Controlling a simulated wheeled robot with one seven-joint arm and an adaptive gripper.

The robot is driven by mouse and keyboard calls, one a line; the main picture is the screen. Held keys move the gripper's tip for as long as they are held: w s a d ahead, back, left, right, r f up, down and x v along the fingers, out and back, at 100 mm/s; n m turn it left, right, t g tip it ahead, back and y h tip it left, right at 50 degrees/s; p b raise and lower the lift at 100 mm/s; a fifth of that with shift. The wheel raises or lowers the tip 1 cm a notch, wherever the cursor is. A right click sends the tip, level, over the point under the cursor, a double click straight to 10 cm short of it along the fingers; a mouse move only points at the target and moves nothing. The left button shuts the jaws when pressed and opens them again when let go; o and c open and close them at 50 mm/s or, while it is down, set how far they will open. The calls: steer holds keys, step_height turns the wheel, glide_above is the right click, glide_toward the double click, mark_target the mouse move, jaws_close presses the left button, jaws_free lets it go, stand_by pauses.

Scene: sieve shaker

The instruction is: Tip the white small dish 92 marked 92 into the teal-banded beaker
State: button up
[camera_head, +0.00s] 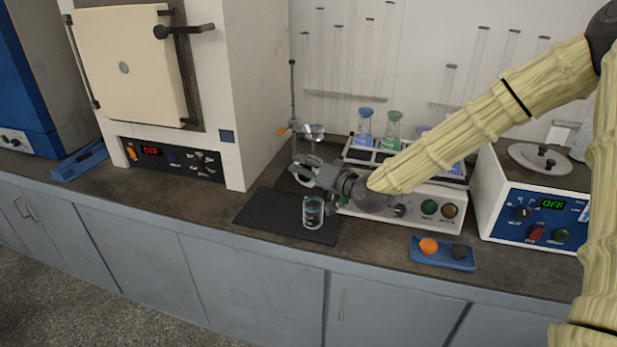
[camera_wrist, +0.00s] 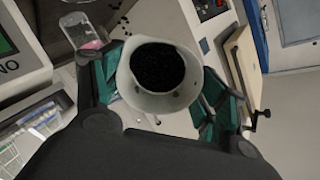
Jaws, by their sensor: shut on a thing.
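My gripper (camera_head: 303,170) is shut on the white small dish (camera_wrist: 150,101), seen in the wrist view with teal-padded fingers on both sides of it. The dish is round and deep and holds dark, fine grains. No marking can be read on it. In the head view the dish cannot be made out clearly at the gripper. The teal-banded beaker (camera_head: 313,213) is clear glass and stands upright on a dark mat, below and slightly right of the gripper's tips. I cannot make out the beaker in the wrist view.
The dark mat (camera_head: 265,215) lies on the bench. A stand (camera_head: 293,100) rises behind the gripper. A rack with coloured flasks (camera_head: 393,130) stands behind my wrist. A blue tray (camera_head: 443,262) with an orange and a dark item lies to the right. Dark specks (camera_wrist: 122,20) show beyond the dish.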

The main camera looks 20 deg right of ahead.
steer(key=shift+s+d+f+t+y+b, duration=0.1)
steer(key=shift+s+f+t+y+b, duration=0.35)
steer(key=shift+b, duration=1.25)
steer(key=shift+s+d+r+t+h+b, duration=0.1)
steer(key=shift+t+b, duration=0.65)
steer(key=shift+b, duration=0.95)
steer(key=t+b, duration=0.1)
steer(key=b, duration=0.2)
steer(key=shift+s+y, duration=0.15)
steer(key=shift+y, duration=0.1)
steer(key=shift+s+d+r+b, duration=0.1)
steer(key=shift+b, duration=0.25)
steer(key=shift+r+p, duration=0.35)
steer(key=shift+p, duration=0.9)
steer(key=shift+w+g+p, duration=0.25)
steer(key=shift+g+p, duration=0.05)
steer(key=shift+p, duration=0.4)
steer(key=g+p, duration=0.1)
steer(key=p, duration=0.2)
steer(key=w+g+h+p, duration=0.1)
steer(key=p, duration=0.2)
steer(key=shift+a+r, duration=0.25)
steer(key=shift+a, duration=0.05)
steer(key=shift+f+g+p, duration=0.2)
steer(key=shift+g+p, duration=0.1)
steer(key=shift+p, duration=0.1)
steer(key=shift+r, duration=0.1)
